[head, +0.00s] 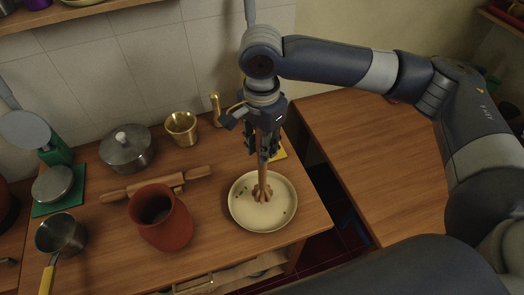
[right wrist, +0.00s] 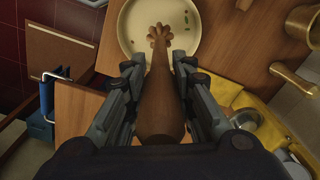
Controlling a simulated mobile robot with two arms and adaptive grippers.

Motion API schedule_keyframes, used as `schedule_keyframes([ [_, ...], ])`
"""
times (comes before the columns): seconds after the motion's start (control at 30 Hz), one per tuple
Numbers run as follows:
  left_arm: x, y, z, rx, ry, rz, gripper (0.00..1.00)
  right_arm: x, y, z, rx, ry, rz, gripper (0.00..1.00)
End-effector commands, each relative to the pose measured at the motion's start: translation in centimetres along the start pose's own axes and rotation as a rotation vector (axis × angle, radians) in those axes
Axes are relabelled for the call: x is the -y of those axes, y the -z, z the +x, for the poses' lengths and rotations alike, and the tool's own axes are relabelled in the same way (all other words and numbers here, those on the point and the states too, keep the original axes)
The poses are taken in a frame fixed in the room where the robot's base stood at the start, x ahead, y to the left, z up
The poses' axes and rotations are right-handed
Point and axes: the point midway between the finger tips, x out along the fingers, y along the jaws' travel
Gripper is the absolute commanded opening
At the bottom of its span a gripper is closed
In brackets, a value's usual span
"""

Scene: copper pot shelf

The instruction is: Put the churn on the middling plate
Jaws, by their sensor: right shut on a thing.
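The churn is a brown wooden stick (head: 262,178) with a star-shaped head, held upright in the head view. My right gripper (head: 262,145) is shut on its upper part. The churn's head is over the middle of a cream plate (head: 284,214); I cannot tell whether it touches the plate. In the right wrist view the churn (right wrist: 159,95) lies between the fingers of my right gripper (right wrist: 158,70), its head over the plate (right wrist: 128,38). The plate has small green and brown specks on it. My left gripper is not in view.
A terracotta pot (head: 163,222) and a rolling pin (head: 155,184) are left of the plate. A lidded metal pot (head: 126,152), a brass cup (head: 182,130), a green scale (head: 58,190) and a yellow-handled saucepan (head: 62,236) are further left. A gap separates the counter from the one at right.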

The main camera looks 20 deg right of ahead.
Motion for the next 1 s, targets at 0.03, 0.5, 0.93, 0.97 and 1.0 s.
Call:
schedule_keyframes([
  [0.03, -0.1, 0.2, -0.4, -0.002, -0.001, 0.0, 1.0, -0.1, 0.0, 0.5, 0.0, -0.005, 0.0, 0.0],
  [0.5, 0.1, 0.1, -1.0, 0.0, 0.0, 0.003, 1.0, -0.1, -0.1, 3.3, 0.0, -0.001, 0.0, 0.0],
  [0.93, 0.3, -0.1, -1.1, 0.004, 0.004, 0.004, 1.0, -0.1, -0.1, 3.5, 0.0, -0.003, 0.0, 0.44],
  [0.97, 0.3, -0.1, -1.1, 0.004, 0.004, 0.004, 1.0, -0.1, -0.1, 3.5, 0.0, -0.002, 0.0, 0.44],
  [1.0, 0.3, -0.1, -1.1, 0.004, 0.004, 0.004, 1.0, -0.1, -0.1, 3.5, 0.0, -0.002, 0.0, 0.44],
])
